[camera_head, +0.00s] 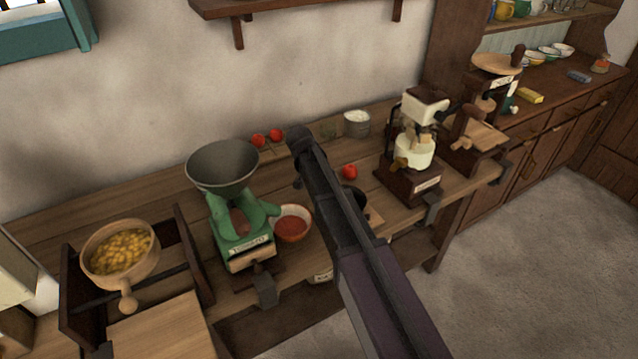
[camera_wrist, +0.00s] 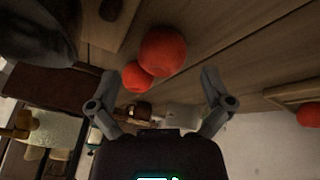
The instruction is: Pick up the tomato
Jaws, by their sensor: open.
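In the head view, two red tomatoes (camera_head: 267,137) lie close together at the back of the wooden counter by the wall. A third tomato (camera_head: 350,172) lies right of my arm. In the wrist view, a large tomato (camera_wrist: 163,50) and a smaller-looking tomato (camera_wrist: 137,77) appear beyond my gripper (camera_wrist: 159,76), in line with the space between its fingers. Another red tomato (camera_wrist: 309,115) shows at the right edge. My gripper is open and empty, with its two fingers spread. In the head view my dark arm reaches over the counter, and the fingers cannot be made out.
A green mill with a grey hopper (camera_head: 222,165) and a bowl of red sauce (camera_head: 292,223) stand left of my arm. A white-topped grinder (camera_head: 414,150) stands to the right. A pot of yellow food (camera_head: 120,255) sits far left.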

